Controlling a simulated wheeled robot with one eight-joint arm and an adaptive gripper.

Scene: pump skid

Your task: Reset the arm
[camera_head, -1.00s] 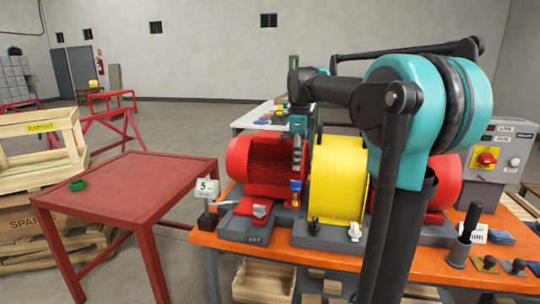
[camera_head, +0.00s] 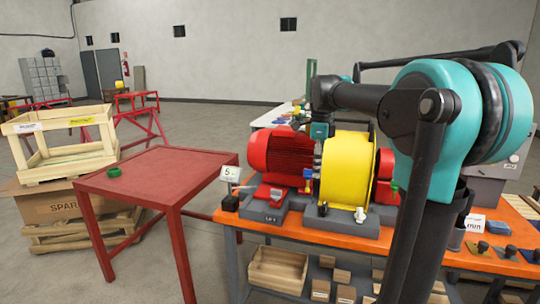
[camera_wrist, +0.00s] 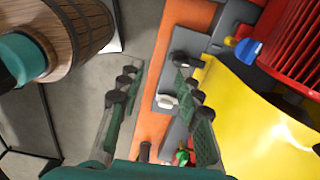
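My gripper (camera_wrist: 154,70) is open in the wrist view, its two dark green padded fingers apart with nothing between them. It is over the edge of the orange bench (camera_wrist: 180,12), beside the yellow guard (camera_wrist: 255,115). In the head view my teal and black arm reaches leftward across the right side. Its end hangs in front of the pump skid, between the red motor (camera_head: 275,155) and the yellow guard (camera_head: 345,170). The fingers are too small and dark to make out clearly there.
A numbered sign (camera_head: 231,174) stands at the bench's left corner. A wooden barrel (camera_wrist: 75,35) shows upper left in the wrist view. Floor between table and bench is clear.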

